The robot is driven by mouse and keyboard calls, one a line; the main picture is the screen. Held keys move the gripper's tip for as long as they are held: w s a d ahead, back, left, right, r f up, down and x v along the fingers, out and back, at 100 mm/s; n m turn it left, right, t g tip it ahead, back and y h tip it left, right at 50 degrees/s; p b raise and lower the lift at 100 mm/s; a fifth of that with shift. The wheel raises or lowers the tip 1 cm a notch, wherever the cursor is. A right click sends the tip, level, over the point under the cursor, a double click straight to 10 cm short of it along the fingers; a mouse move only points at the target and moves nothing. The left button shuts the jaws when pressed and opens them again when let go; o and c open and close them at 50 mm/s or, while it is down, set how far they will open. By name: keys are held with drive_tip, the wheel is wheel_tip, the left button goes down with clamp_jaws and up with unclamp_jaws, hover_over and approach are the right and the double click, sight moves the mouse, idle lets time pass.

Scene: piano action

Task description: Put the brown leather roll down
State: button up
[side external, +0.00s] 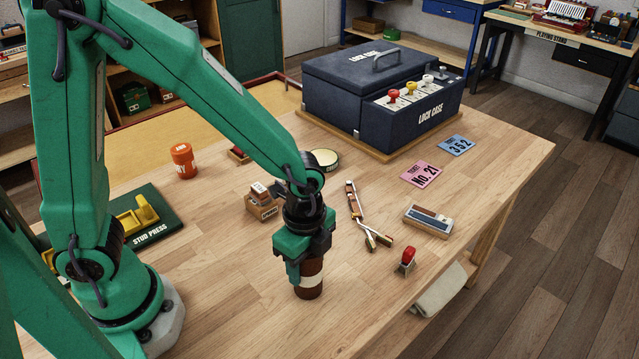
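The gripper looks shut on the roll; the far finger is partly hidden. The roll's lower end is at or very near the wooden tabletop (220,315), and I cannot tell whether it touches.
A wooden block holder (262,206) stands left of the gripper. Wooden-handled pliers (357,213), a red-handled stamp (405,261) and a small boxed block (428,220) lie to the right. The dark blue lock case (350,95) stands behind. The front tabletop is clear.

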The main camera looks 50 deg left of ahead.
drive_tip(key=o, duration=0.3)
drive_tip(key=shift+o, duration=0.2)
drive_tip(key=shift+r, duration=0.15)
wheel_tip(320, 180, up, 12)
drive_tip(key=shift+r, duration=0.1)
idle(0.5)
drive_tip(key=shift+a, duration=0.1)
idle(0.4)
drive_tip(key=shift+a+r+n, duration=0.3)
drive_tip(key=shift+a+n, duration=0.1)
drive_tip(key=s+a+r+n+t, duration=0.2)
drive_tip(key=s+a+r+n, duration=0.1)
drive_tip(key=a+n, duration=0.3)
drive_tip(key=s+a+r+n+t, duration=0.3)
drive_tip(key=a+n, duration=0.4)
drive_tip(key=n, duration=0.2)
drive_tip(key=shift+s+a+r+t, duration=0.2)
drive_tip(key=shift+s+t, duration=0.1)
